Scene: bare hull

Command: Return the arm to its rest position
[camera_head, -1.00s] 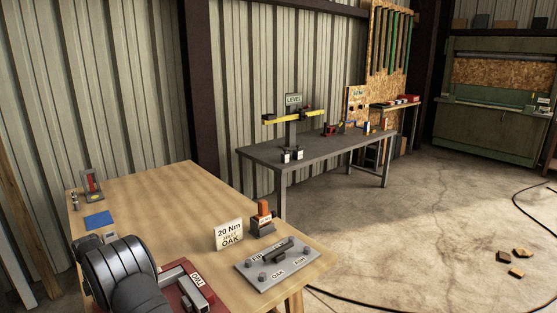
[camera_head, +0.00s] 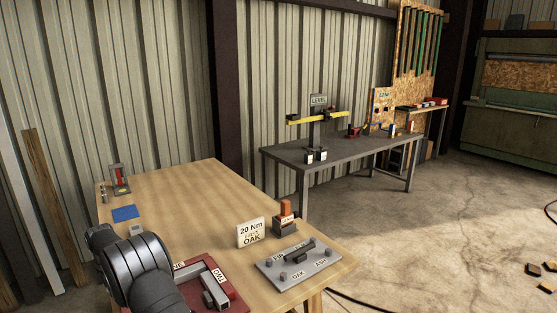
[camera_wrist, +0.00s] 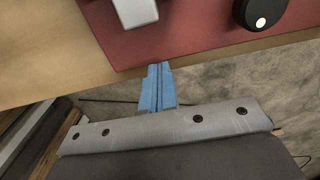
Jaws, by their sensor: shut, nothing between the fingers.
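My gripper (camera_wrist: 157,88) shows in the wrist view as two blue fingers pressed together, with nothing between them. It points at the near edge of the wooden table and a dark red board (camera_wrist: 200,35), apart from both as far as I can tell. In the head view my dark arm stands at the lower left, in front of the table (camera_head: 190,190); the gripper itself does not show there. The red board (camera_head: 232,295) with grey labelled parts lies just right of the arm.
On the table are a grey plate (camera_head: 272,277) marked OAK and ASH, a "20 Nm" sign (camera_head: 251,233), an orange-topped block (camera_head: 285,212), a blue square (camera_head: 125,213) and a small red-centred stand (camera_head: 120,180). A dark bench (camera_head: 285,155) stands behind.

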